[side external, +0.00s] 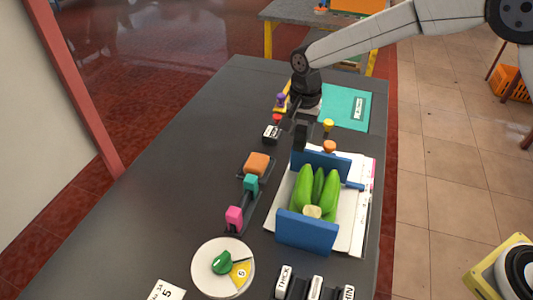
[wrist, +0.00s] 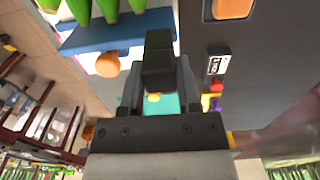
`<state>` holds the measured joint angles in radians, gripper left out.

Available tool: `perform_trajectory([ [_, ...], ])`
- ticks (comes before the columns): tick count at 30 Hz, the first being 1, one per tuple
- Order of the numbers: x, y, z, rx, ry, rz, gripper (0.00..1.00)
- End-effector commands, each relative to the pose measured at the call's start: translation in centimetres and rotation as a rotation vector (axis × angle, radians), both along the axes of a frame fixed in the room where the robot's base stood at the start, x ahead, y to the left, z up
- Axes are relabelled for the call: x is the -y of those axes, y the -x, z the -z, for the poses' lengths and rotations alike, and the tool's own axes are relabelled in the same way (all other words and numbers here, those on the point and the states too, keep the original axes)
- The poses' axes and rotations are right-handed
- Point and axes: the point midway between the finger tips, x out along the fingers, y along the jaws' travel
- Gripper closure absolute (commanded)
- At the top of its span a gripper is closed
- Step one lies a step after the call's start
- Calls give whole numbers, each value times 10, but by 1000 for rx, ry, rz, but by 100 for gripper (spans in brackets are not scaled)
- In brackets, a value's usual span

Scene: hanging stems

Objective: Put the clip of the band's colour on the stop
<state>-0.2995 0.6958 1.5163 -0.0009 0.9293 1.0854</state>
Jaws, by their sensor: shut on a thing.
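My gripper (side external: 301,118) points down above the table, behind the blue holder, and is shut on a dark block (wrist: 158,62). The block also shows below the fingers in the side external view (side external: 301,136); I cannot tell if it is a clip. An orange block (side external: 257,164), a teal block (side external: 251,184) and a pink block (side external: 234,215) stand in a row on a dark rail, left of the holder. Green bananas (side external: 331,190) stand between the walls of the blue holder (side external: 305,233). I cannot make out the band or the stop for certain.
An orange knob (side external: 329,146) and a yellow knob (side external: 328,125) stand behind the holder. Red (side external: 277,118) and purple (side external: 281,100) knobs are farther left. A white plate (side external: 207,281) and labelled dark blocks (side external: 284,281) lie at the front. The left table side is clear.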

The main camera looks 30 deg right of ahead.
Motion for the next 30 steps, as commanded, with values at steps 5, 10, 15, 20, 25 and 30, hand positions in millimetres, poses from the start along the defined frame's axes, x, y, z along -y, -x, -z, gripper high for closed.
perform_trajectory([
  [5, 0, 0, 4, -1, 1, 0, 100],
  [10, 0, 0, 8, 0, 0, 0, 100],
  [15, 0, 0, 11, 0, 0, 0, 100],
  [20, 0, 0, 15, -1, 1, 0, 100],
  [25, 0, 0, 18, -1, 0, 0, 100],
  [30, 0, 0, 22, 0, 0, 0, 100],
])
